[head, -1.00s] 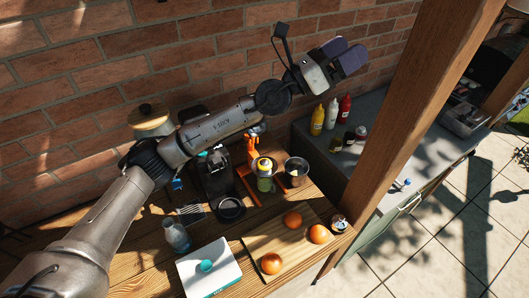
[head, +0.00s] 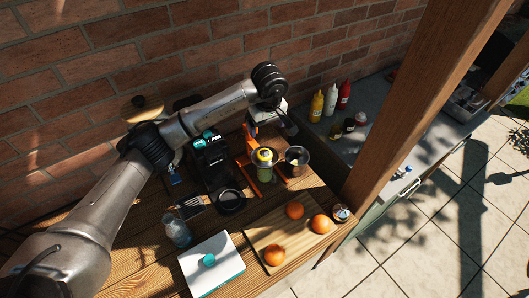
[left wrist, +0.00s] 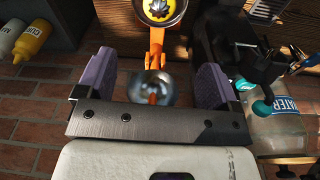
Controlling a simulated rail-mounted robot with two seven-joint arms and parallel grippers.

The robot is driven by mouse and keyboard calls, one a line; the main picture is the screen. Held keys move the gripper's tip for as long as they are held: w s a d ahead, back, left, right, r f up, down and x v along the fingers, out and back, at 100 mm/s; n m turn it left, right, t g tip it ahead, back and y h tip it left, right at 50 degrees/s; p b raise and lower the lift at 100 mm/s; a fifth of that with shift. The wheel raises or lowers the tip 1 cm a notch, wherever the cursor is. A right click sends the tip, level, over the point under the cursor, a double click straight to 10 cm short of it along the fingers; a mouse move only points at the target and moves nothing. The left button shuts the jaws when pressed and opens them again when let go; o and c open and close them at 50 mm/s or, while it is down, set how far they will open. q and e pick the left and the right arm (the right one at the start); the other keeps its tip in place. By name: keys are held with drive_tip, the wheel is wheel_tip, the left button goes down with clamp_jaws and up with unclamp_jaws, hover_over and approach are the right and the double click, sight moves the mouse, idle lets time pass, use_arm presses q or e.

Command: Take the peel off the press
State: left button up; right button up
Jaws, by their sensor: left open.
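The orange press (head: 246,158) stands on the wooden counter, with a yellow top (head: 263,154) over a greenish container. In the left wrist view the orange press (left wrist: 157,42) points away from me, with a yellow ring around a dark ridged centre (left wrist: 159,10). I cannot tell whether this yellow is peel. My left gripper (head: 264,122) is above and behind the press, partly hidden by its own arm. Its purple fingers stand wide apart in the left wrist view (left wrist: 153,82). A blurred shiny metal round part with some orange shows between them; contact is not visible. My right gripper is not in view.
A dark metal pot (head: 297,160) with something pale inside stands right of the press. Several oranges lie on a cutting board (head: 262,230). A black machine (head: 212,160) and a glass jar (head: 177,232) are to the left. Sauce bottles (head: 330,98) stand behind right; brick wall behind.

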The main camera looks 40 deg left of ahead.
sight(265, 149)
use_arm(q)
drive_tip(key=shift+m, duration=0.5)
drive_tip(key=f, duration=0.5)
drive_tip(key=f+p, duration=0.1)
drive_tip(key=f, duration=0.2)
drive_tip(key=shift+w+a+f, duration=0.25)
drive_tip(key=shift+a+f, duration=0.05)
drive_tip(key=shift+a, duration=0.1)
drive_tip(key=f, duration=0.1)
drive_tip(key=f+p, duration=0.1)
drive_tip(key=f, duration=0.2)
drive_tip(key=shift+w+a+f, duration=0.2)
drive_tip(key=shift+w+a, duration=0.05)
drive_tip(key=shift+a+f, duration=0.1)
drive_tip(key=shift+f, duration=0.3)
drive_tip(key=shift+c, duration=0.4)
drive_tip(key=c, duration=1)
drive_tip(key=shift+r, duration=0.2)
